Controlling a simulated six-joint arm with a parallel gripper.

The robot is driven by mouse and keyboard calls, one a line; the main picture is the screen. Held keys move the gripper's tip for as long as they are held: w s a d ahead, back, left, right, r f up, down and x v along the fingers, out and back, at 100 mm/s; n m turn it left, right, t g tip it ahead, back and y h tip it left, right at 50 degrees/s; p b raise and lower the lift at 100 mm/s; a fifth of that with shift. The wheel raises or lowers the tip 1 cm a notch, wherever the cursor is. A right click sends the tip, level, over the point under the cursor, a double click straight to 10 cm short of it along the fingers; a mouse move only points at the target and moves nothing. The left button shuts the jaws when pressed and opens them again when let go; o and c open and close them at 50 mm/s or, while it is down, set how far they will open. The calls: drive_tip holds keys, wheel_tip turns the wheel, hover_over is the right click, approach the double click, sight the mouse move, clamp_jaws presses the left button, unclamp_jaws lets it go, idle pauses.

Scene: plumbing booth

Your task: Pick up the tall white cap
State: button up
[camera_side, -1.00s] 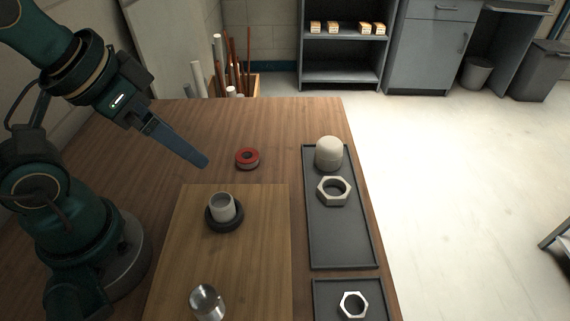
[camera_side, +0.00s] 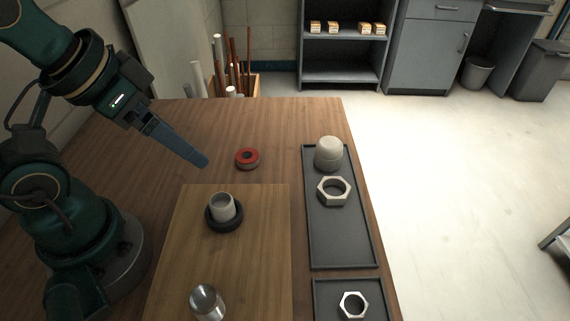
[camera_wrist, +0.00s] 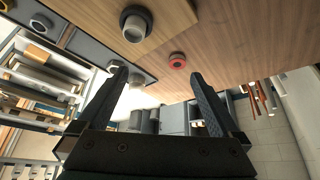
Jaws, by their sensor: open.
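The tall white cap (camera_side: 328,153) is a domed, off-white piece. It stands at the far end of the long dark tray (camera_side: 345,245), just behind a pale hexagonal nut (camera_side: 333,190). My gripper (camera_side: 205,163) is at the upper left of the side view, in the air above the table and well to the left of the cap. In the wrist view my gripper (camera_wrist: 158,80) shows two dark fingers spread apart with nothing between them.
A red tape roll (camera_side: 247,158) lies between my gripper and the tray. A wooden board (camera_side: 260,260) carries a grey pipe piece in a dark ring (camera_side: 223,212) and a shiny metal cylinder (camera_side: 207,302). A smaller tray (camera_side: 325,298) holds another hexagonal nut (camera_side: 352,305).

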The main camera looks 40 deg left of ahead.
drive_tip(key=w+r+t, duration=0.2)
drive_tip(key=w+r, duration=0.3)
drive_tip(key=w, duration=0.1)
drive_tip(key=m+g, duration=0.1)
hover_over(327, 144)
drive_tip(key=s+a, duration=0.2)
wheel_tip(327, 144, down, 7)
drive_tip(key=f, duration=0.2)
drive_tip(key=d+f+g, duration=0.1)
drive_tip(key=f, duration=0.2)
drive_tip(key=w+f+g, duration=0.1)
drive_tip(key=f, duration=0.1)
drive_tip(key=shift+d+f+h, duration=0.25)
drive_tip(key=shift+d+h, duration=0.05)
drive_tip(key=shift+d, duration=0.05)
drive_tip(key=shift+w+f, duration=0.1)
drive_tip(key=shift+f, duration=0.6)
drive_tip(key=shift+x, duration=2)
drive_tip(key=c, duration=1.4)
drive_tip(key=shift+o, duration=0.2)
